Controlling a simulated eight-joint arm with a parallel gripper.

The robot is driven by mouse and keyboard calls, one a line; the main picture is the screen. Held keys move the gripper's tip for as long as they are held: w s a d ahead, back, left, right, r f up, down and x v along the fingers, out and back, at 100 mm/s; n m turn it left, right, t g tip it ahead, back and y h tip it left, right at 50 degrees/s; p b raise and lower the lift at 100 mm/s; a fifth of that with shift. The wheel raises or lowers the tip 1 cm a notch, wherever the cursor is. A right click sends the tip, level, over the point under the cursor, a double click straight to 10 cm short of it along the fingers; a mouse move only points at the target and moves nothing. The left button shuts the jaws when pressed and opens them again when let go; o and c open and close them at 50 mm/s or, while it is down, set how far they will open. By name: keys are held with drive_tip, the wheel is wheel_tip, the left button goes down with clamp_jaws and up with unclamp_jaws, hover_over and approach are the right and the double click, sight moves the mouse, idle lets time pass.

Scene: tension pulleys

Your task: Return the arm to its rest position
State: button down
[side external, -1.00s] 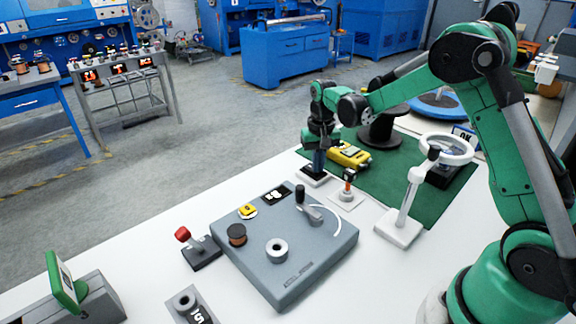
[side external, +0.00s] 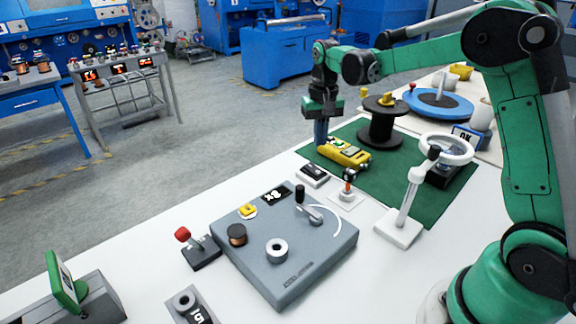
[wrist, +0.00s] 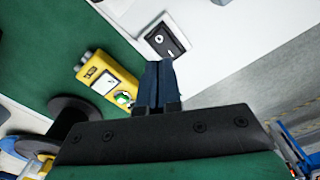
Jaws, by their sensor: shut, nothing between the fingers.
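My gripper (side external: 321,134) is shut and empty. In the side external view it points down, raised above the far edge of the white table, beside the yellow handheld device. In the wrist view its dark blue fingers (wrist: 155,85) are pressed together. My green arm reaches across from the right. A small block with a black rocker switch (side external: 313,173) lies on the table just in front of the fingers; it also shows in the wrist view (wrist: 166,38), apart from the fingertips.
The yellow device (side external: 345,154) lies on the green mat (side external: 397,187), near a black spool (side external: 382,126). A magnifier on a white stand (side external: 407,205) is to the right. A grey pulley panel (side external: 285,247), a red-knobbed lever (side external: 183,234) and a green-framed display (side external: 64,283) stand nearer.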

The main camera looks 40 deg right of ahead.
drive_tip(key=s+a+r+n+t, duration=0.4)
drive_tip(key=s+a+n+t, duration=0.2)
drive_tip(key=s+a, duration=0.4)
drive_tip(key=s+t, duration=0.1)
drive_tip(key=s, duration=0.1)
drive_tip(key=shift+s+a, duration=0.25)
drive_tip(key=shift+s, duration=0.15)
